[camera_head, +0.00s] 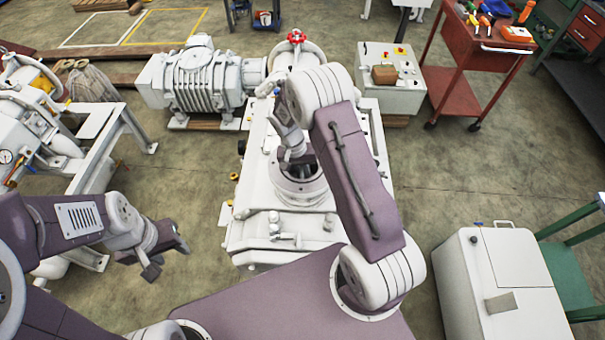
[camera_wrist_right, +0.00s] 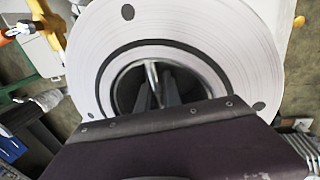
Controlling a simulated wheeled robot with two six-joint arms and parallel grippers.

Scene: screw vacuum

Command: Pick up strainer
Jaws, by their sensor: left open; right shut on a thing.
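A white round flange (camera_wrist_right: 225,45) with a dark opening sits on top of the white pump body (camera_head: 255,205). My right gripper (camera_head: 291,155) points down over this opening. In the right wrist view its fingers (camera_wrist_right: 155,92) reach into the opening and are shut on a thin, pale metal part, the strainer (camera_wrist_right: 151,72). The rest of the strainer is hidden in the dark opening. My left gripper (camera_head: 160,260) is open and empty, to the left of the pump body and well apart from it.
A control box (camera_head: 392,75) and a red tool cart (camera_head: 470,55) stand at the back right. A white cabinet (camera_head: 495,275) is at the front right. Open floor lies between.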

